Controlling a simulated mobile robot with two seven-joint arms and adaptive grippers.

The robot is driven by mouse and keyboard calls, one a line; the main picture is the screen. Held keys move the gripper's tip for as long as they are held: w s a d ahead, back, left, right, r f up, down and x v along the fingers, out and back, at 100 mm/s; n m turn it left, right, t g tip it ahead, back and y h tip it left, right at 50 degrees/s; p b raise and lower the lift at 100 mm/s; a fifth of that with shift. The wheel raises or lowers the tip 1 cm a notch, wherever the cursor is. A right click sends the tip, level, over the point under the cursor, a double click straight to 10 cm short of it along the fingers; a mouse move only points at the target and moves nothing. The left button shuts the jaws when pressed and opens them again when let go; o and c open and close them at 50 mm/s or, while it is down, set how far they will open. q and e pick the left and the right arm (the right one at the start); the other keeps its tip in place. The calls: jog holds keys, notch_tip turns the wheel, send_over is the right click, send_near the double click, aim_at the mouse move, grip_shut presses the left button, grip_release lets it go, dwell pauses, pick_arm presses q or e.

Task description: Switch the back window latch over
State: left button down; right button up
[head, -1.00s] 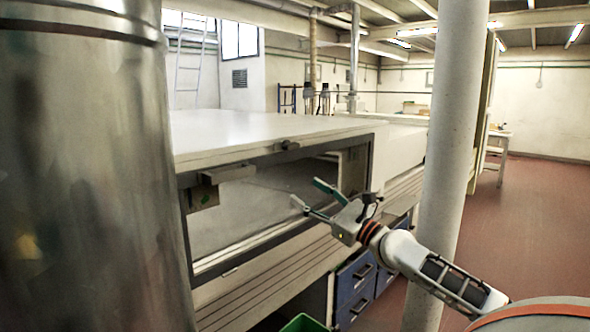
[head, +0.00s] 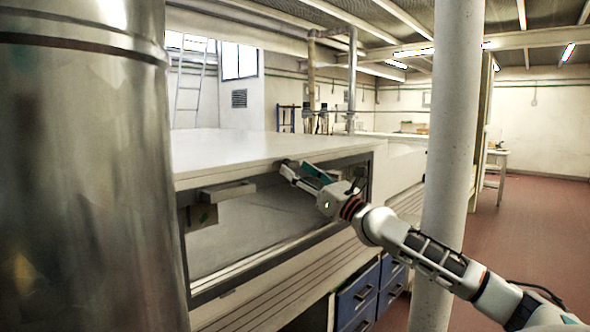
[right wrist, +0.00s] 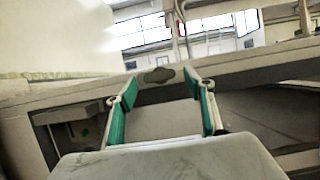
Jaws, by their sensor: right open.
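The window latch (right wrist: 158,75) is a small dark oval knob on the pale top edge of the tunnel opening. In the right wrist view it lies beyond my fingertips, in the gap between them. My right gripper (head: 297,168) is open, with a green-padded finger on either side of the latch's line of sight. Contact cannot be told. In the head view the gripper is at the tunnel's upper front edge and largely covers the latch. The latch's turn is hard to read. My left gripper is not in view.
The tunnel's white top (head: 235,146) is clear. Its opening sits below, with a slatted ledge (head: 290,283) in front. A round pillar (head: 452,130) stands close to my right arm. A large metal cylinder (head: 85,190) blocks the left. Blue drawers (head: 357,296) are below.

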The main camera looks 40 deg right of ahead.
jog(key=shift+x, duration=0.9)
jog(key=c, duration=1.1)
